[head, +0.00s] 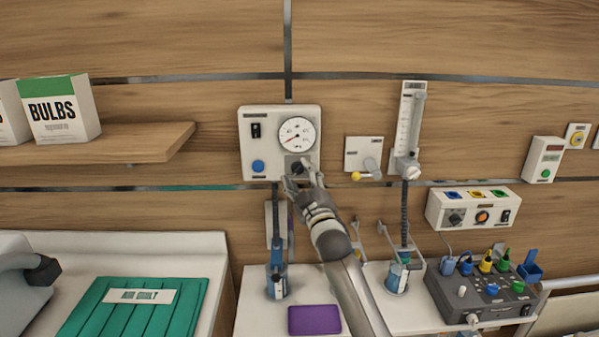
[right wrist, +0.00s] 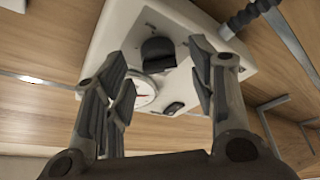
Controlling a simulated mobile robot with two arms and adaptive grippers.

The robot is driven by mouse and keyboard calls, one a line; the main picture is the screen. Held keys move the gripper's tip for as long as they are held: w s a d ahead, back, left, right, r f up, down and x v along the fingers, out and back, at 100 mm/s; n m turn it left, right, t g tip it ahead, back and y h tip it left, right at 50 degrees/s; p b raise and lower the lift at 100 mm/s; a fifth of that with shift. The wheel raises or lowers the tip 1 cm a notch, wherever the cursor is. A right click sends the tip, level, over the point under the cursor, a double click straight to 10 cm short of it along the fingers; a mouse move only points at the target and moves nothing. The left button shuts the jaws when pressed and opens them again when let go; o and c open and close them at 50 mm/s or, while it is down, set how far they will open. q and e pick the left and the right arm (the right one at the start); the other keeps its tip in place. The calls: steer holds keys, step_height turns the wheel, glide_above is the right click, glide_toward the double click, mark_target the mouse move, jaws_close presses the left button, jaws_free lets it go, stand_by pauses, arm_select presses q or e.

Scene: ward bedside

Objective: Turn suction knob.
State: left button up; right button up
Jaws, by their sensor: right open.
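The suction unit (head: 255,143) is a pale box on the wood wall with a round dial gauge (head: 297,134), a black switch, a blue button and a dark knob (head: 297,168) below the gauge. My right gripper (head: 302,178) reaches up to the knob from below and partly covers it. In the right wrist view the black knob (right wrist: 158,52) shows between the two spread fingers of my right gripper (right wrist: 162,75), with visible space on both sides. The gauge lies partly behind the left finger there. My left gripper is not in view.
A flowmeter (head: 412,130) and a small plate with a yellow-tipped lever (head: 363,155) are right of the unit. Below stand a blue-based canister (head: 277,283), a purple box (head: 314,320) and a grey connector box (head: 480,295). A shelf (head: 110,145) holds BULBS boxes at left.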

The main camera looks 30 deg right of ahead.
steer(key=shift+w+d+r, duration=0.1)
steer(key=shift+w+d, duration=0.05)
steer(key=shift+w, duration=0.2)
steer(key=c, duration=1)
